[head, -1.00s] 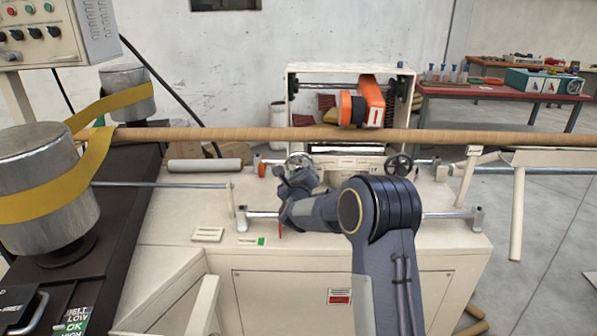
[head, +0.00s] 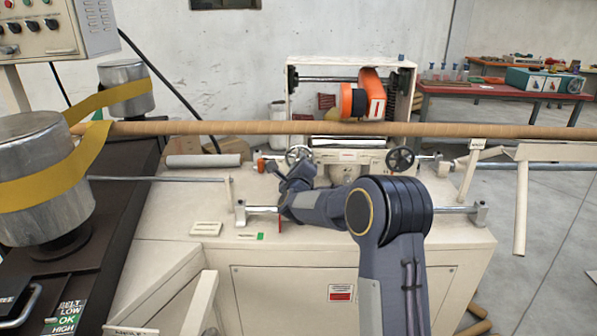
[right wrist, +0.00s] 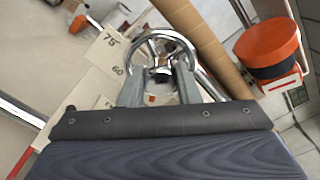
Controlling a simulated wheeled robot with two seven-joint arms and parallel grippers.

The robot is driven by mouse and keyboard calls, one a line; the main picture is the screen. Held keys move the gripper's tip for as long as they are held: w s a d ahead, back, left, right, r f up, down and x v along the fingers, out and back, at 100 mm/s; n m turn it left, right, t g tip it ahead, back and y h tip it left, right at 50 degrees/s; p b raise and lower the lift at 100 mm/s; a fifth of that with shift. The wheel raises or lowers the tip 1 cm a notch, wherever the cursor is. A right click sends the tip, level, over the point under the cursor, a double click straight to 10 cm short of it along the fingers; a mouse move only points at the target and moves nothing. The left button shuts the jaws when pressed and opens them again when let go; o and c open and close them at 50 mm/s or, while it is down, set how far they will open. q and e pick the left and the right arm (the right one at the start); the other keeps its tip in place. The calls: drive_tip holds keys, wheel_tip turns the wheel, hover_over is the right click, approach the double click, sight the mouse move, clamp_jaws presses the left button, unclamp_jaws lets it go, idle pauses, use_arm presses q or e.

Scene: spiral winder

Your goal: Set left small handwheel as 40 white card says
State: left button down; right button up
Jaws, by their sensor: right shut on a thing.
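The left small handwheel (head: 298,155) is a small chrome wheel on the machine bed, below the long brown tube. It also shows close up in the right wrist view (right wrist: 163,45). My right gripper (head: 302,172) is at this wheel. In the right wrist view its two fingers (right wrist: 160,86) are shut on the wheel's near part, with the rim rising beyond them. A pale card (right wrist: 108,52) beside the wheel shows 75 and 60. I cannot make out a card reading 40. My left gripper is not in view.
The brown tube (head: 250,129) crosses above the bed. A second, dark handwheel (head: 400,159) stands to the right. An orange unit (head: 371,95) hangs in the rear frame. Pale plates (head: 206,229) lie on the front bed, which has clear room.

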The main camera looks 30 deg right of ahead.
drive_tip(key=shift+f+n+b, duration=0.1)
drive_tip(key=shift+n+b, duration=1.05)
drive_tip(key=shift+n, duration=1.45)
drive_tip(key=shift+a, duration=0.1)
drive_tip(key=o, duration=1)
drive_tip(key=shift+c, duration=0.2)
drive_tip(key=shift+s, duration=0.1)
drive_tip(key=b+v, duration=0.1)
drive_tip(key=v, duration=0.6)
drive_tip(key=shift+s+a, duration=0.2)
drive_tip(key=shift+s, duration=0.1)
